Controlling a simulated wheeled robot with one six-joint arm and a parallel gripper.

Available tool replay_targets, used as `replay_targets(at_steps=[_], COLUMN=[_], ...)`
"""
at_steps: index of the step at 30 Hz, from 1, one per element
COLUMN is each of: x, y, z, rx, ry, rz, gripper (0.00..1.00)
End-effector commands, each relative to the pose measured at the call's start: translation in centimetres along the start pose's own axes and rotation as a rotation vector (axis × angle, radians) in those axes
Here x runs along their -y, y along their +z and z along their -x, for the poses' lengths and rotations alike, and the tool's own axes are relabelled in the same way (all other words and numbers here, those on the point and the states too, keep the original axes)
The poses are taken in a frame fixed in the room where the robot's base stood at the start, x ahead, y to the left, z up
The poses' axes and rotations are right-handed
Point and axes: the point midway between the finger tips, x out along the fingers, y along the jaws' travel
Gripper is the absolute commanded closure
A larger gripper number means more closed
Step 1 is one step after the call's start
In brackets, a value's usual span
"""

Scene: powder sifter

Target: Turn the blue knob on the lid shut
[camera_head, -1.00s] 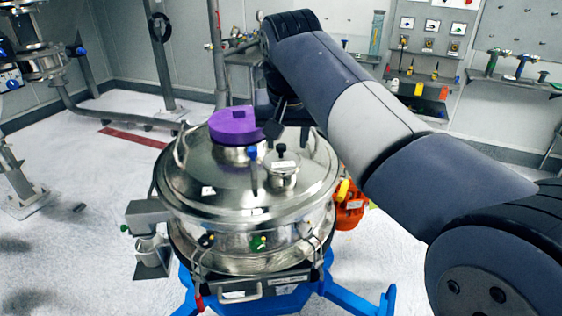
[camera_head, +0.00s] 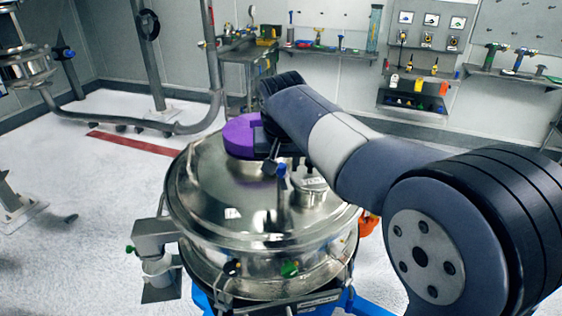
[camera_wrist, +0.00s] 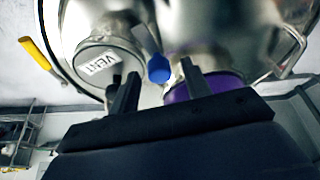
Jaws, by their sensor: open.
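The blue knob (camera_head: 281,169) is on top of the round steel lid (camera_head: 225,205), just in front of the purple cap (camera_head: 240,138). In the wrist view the blue knob (camera_wrist: 159,69) appears between my two fingertips, with a gap on each side. My gripper (camera_wrist: 160,73) is open and empty. In the head view my gripper (camera_head: 274,158) is small, dark and partly merged with the arm, right beside the knob. I cannot tell whether a finger touches it. The purple cap (camera_wrist: 205,86) is partly hidden behind my right finger in the wrist view.
A steel port labelled VENT (camera_wrist: 100,65) stands close to my left finger. A yellow handle (camera_wrist: 40,54) is at the lid's edge. Green (camera_head: 289,269) and black knobs sit on the vessel's front. A shelf of tools (camera_head: 415,100) is on the far wall.

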Motion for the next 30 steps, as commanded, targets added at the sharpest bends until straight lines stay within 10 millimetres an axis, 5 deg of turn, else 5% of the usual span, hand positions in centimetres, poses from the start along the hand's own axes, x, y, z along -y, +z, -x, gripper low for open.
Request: replay_targets(at_steps=[5,21,30], x=[0.0,0.01,-0.04], y=[0.0,0.0,-0.02], z=[-0.01,0.04,0.09], rx=[0.0,0.0,0.0], ry=[0.0,0.0,-0.012], rz=[0.0,0.0,0.029], gripper=[0.54,0.98,0.99])
